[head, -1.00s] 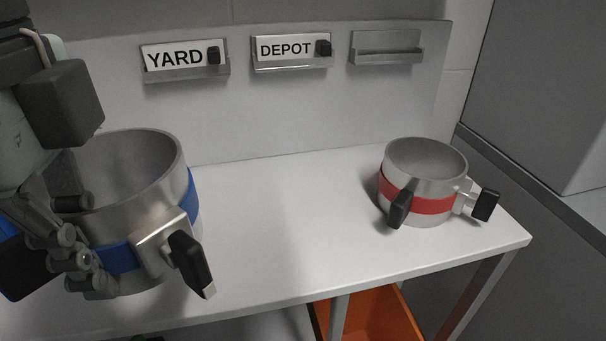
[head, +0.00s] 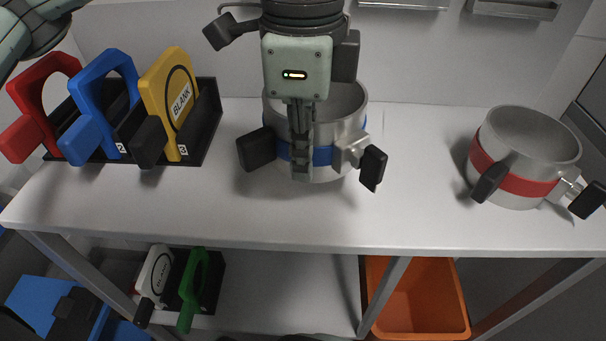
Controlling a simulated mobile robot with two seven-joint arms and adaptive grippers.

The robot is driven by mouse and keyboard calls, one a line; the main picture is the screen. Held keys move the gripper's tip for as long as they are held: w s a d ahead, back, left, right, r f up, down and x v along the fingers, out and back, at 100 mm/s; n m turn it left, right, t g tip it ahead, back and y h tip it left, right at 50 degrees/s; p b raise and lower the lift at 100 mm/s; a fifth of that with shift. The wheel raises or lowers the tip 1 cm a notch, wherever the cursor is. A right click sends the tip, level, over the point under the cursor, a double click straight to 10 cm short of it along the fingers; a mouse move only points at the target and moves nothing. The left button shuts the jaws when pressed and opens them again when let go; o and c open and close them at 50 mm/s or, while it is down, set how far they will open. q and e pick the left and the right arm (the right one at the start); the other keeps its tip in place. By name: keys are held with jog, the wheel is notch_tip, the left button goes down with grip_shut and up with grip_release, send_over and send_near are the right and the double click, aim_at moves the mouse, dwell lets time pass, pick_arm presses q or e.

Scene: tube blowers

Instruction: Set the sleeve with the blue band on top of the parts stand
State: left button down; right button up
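The sleeve with the blue band (head: 348,128) is a metal ring with black handles, upright at the middle of the white-topped stand (head: 420,220), which I take as the parts stand. A shadow lies close below it; whether it touches the top I cannot tell. One finger lies across the blue band outside; the other is hidden, apparently inside the ring. The gripper looks shut on the wall.
A sleeve with a red band (head: 513,183) stands at the right end of the top. A black rack (head: 207,125) with red, blue and yellow paddles stands at the left. Below are an orange bin (head: 415,325) and a smaller rack with white and green paddles. The front middle of the top is clear.

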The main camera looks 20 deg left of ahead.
pick_arm(q)
jog(key=shift+f, duration=1.95)
jog(key=c, duration=1.7)
grip_release()
jog(key=shift+r, duration=0.1)
notch_tip(320, 180, up, 12)
jog(key=shift+s+r, duration=0.1)
